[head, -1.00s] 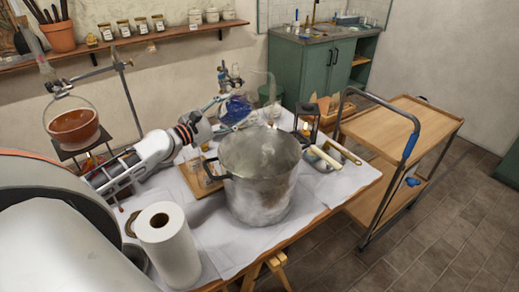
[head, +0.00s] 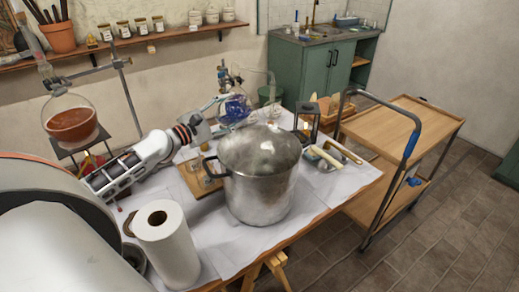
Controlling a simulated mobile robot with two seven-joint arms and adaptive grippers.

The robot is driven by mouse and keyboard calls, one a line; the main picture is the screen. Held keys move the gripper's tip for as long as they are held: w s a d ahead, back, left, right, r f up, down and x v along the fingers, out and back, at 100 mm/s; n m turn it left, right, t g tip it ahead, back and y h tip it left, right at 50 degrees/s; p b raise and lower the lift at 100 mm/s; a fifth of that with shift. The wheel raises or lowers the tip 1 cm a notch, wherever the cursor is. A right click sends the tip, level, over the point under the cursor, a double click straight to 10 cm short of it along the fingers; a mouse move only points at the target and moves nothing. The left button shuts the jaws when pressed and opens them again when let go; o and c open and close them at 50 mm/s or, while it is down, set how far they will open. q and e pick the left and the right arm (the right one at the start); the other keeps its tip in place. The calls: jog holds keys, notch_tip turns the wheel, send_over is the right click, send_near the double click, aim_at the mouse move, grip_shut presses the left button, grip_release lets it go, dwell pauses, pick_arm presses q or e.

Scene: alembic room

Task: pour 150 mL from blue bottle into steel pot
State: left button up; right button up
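The steel pot (head: 262,195) stands on the white-covered table, large and upright, with a dark side handle. Its top looks grey and domed; I cannot tell whether a lid covers it. A glass vessel with blue contents (head: 238,107), likely the blue bottle, is behind the pot, to its upper left. My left gripper (head: 227,115) reaches in from the left. Its fingers are around or right beside the blue vessel; whether they touch it is unclear. The vessel's lower part is partly hidden by the gripper. My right gripper is not in view.
A paper towel roll (head: 167,243) stands at the table's front left. A wooden board (head: 196,180) lies left of the pot. A lantern (head: 306,120) and a bowl with tools (head: 327,156) are to its right. A flask of reddish-brown liquid (head: 73,122) stands at left. A wooden cart (head: 405,120) is beyond the table.

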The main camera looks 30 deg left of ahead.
pick_arm(q)
jog(key=shift+a, duration=0.1)
jog(key=shift+w+a, duration=0.1)
jog(key=shift+m+b, duration=0.3)
jog(key=shift+b, duration=0.05)
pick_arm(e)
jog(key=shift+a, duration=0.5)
pick_arm(q)
jog(key=shift+r, duration=0.1)
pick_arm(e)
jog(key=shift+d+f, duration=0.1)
pick_arm(q)
jog(key=shift+a, duration=0.1)
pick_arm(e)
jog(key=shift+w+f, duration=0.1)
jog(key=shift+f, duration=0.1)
pick_arm(q)
jog(key=shift+m+b, duration=0.3)
jog(key=shift+b, duration=0.1)
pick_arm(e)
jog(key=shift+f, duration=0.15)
pick_arm(q)
jog(key=shift+a, duration=0.1)
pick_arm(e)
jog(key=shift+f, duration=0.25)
pick_arm(q)
jog(key=shift+m+b, duration=0.4)
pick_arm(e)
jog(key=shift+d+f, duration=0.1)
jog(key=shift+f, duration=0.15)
